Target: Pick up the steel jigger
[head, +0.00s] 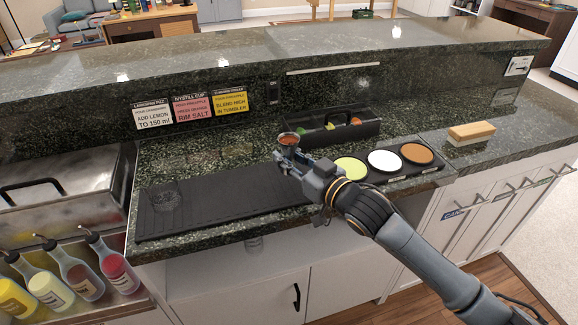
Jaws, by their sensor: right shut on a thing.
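My right gripper (287,156) reaches in from the lower right over the bar counter. It is shut on the steel jigger (289,141), a small shiny cup with a reddish-brown tint at its rim. The jigger looks upright, and its lower part is hidden by the fingers. I cannot tell whether its base is clear of the counter. My left gripper is not in view.
A black bar mat (225,204) holds a clear glass (166,197) at its left. A black garnish caddy (345,133) stands behind the gripper. A tray of coloured rimming dishes (384,161) lies right, then a wooden-topped block (471,131). Bottles (62,275) stand lower left.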

